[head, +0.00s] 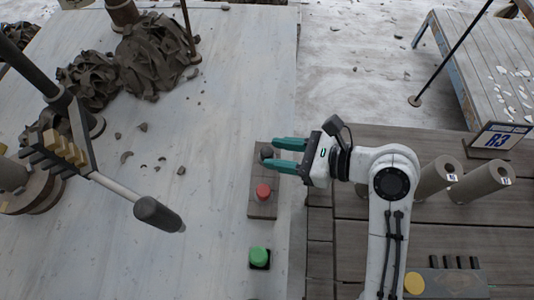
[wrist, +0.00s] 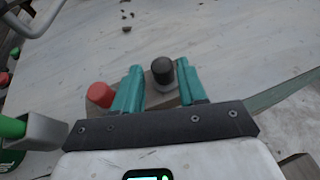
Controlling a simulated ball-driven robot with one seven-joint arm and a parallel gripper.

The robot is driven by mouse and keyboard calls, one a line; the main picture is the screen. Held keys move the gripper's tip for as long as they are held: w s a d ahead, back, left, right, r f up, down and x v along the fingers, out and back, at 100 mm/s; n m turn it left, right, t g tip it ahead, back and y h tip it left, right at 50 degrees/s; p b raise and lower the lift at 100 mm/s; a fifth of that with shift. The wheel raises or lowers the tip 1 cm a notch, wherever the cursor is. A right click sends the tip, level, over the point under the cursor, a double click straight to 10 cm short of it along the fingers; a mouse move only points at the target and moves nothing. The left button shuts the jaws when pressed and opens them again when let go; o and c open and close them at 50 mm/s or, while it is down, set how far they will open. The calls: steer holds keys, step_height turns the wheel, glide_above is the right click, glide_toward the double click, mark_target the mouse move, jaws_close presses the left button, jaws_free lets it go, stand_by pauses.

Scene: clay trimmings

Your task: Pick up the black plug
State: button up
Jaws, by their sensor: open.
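Whether a finger touches the plug cannot be told there.
A red plug (head: 263,191) stands on the same block, close outside one finger in the wrist view (wrist: 100,94). A green plug (head: 259,256) stands nearer. Grey cylinders (head: 480,184) lie right.

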mark_target(260, 156)
steer(key=shift+b+x, duration=0.35)
steer(key=shift+x, duration=2.35)
steer(key=shift+w+f, duration=0.1)
jaws_close()
